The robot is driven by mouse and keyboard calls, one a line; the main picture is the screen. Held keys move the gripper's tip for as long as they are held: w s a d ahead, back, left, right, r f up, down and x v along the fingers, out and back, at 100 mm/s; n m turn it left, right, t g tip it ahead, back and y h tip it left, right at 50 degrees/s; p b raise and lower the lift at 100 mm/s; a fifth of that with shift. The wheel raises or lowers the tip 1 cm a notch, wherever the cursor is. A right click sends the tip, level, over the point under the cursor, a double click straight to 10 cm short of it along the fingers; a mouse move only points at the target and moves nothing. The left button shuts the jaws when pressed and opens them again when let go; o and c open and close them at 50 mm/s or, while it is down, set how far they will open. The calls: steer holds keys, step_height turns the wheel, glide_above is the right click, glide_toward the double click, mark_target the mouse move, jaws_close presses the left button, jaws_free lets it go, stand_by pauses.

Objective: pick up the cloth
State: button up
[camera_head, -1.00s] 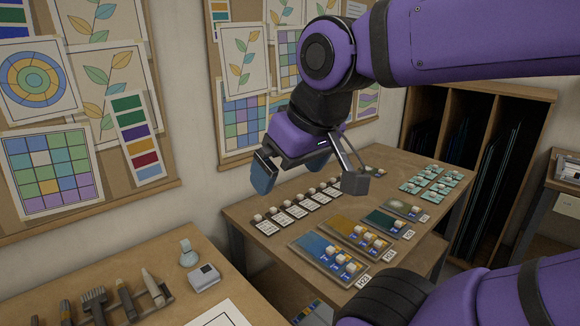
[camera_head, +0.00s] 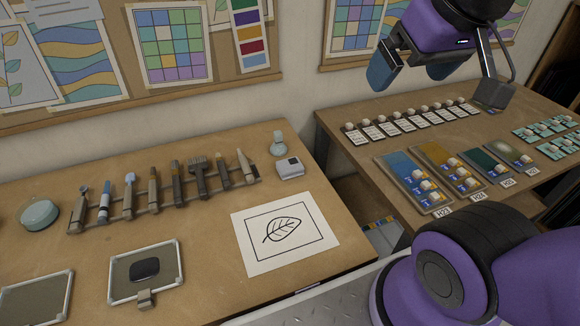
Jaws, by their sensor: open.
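No piece in the head view can be told for sure as the cloth. My gripper (camera_head: 412,76) is at the upper right, in the air above the back of the right table. Its two blue fingers are apart, with nothing seen between them. On the left table (camera_head: 200,240), a small pale grey block-like item (camera_head: 289,168) sits near the back right corner, far to the left of my gripper. Whether it is a device or something folded, I cannot tell.
A rack (camera_head: 150,211) of brushes and tools stands on the left table. A leaf drawing (camera_head: 284,232), a framed panel with a dark oval piece (camera_head: 145,271) and a round dish (camera_head: 38,213) lie around it. The right table holds colour panels (camera_head: 413,182) and small cards.

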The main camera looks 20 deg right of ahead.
stand_by(0.4)
steer(key=g, duration=0.5)
glide_above(290, 165)
step_height(290, 165, down, 28)
steer(key=f, duration=0.1)
step_height(290, 165, down, 10)
steer(key=c, duration=1)
